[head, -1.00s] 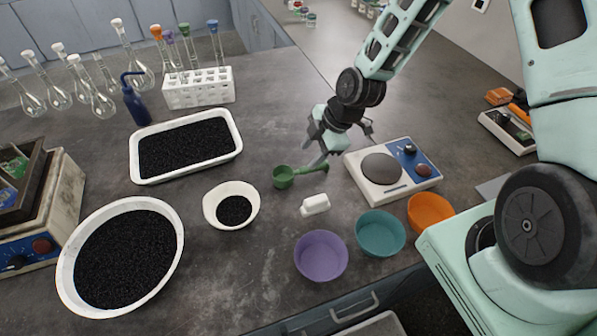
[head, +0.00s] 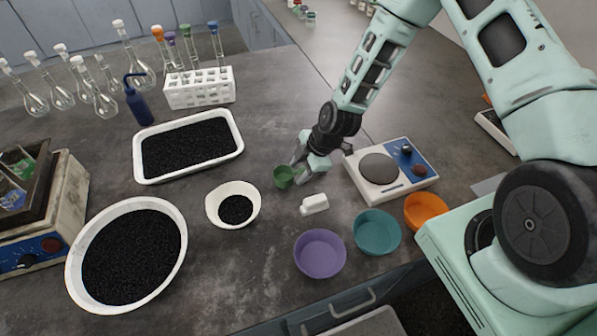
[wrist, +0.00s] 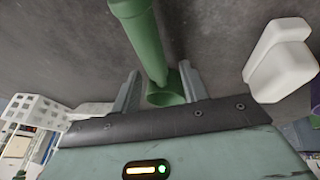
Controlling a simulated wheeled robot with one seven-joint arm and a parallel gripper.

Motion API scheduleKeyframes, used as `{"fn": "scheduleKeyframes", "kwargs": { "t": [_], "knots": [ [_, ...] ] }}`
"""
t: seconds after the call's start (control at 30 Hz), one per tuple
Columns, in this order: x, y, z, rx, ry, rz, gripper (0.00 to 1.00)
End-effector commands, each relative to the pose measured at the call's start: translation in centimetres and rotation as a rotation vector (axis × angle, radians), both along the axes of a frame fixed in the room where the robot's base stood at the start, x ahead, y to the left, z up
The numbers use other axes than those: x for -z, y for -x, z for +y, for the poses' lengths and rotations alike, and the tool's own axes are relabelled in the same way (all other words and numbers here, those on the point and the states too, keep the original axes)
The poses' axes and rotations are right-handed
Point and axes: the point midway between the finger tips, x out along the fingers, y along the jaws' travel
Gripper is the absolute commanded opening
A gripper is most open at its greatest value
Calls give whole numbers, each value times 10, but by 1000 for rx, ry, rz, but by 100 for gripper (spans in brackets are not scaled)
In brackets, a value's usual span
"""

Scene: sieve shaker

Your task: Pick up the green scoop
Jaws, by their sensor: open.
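The green scoop (head: 284,176) lies on the grey bench in the head view, its cup at the left and its handle partly hidden by my gripper. In the wrist view its green handle (wrist: 147,45) runs down between the two fingers. My gripper (head: 304,172) is low over the scoop's handle. In the wrist view my gripper (wrist: 155,92) has its fingers apart, one on each side of the handle, with a gap visible on the left. I cannot tell whether the right finger touches the scoop.
A small white block-like container (head: 314,204) lies close to the scoop, and also shows in the wrist view (wrist: 283,62). A white bowl (head: 257,203) of black grains stands left of it. A hotplate-like device (head: 408,184) is to the right; purple (head: 320,254), teal (head: 377,232) and orange (head: 425,209) bowls stand in front.

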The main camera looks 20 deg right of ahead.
Motion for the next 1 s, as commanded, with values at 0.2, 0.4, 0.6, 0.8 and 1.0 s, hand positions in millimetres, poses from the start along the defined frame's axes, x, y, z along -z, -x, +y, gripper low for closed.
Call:
{"fn": "scheduleKeyframes", "kwargs": {
  "t": [0.2, 0.4, 0.6, 0.8, 1.0],
  "knots": [
    [0, 0, 0, 0, 0, 0, 13],
    [0, 0, 0, 0, 0, 0, 0],
    [-2, 0, 0, -1, 0, 0, 0],
    [-14, -1, 0, -2, -1, -2, 0],
    [-43, -1, -1, 0, 0, -5, 0]
  ]
}}
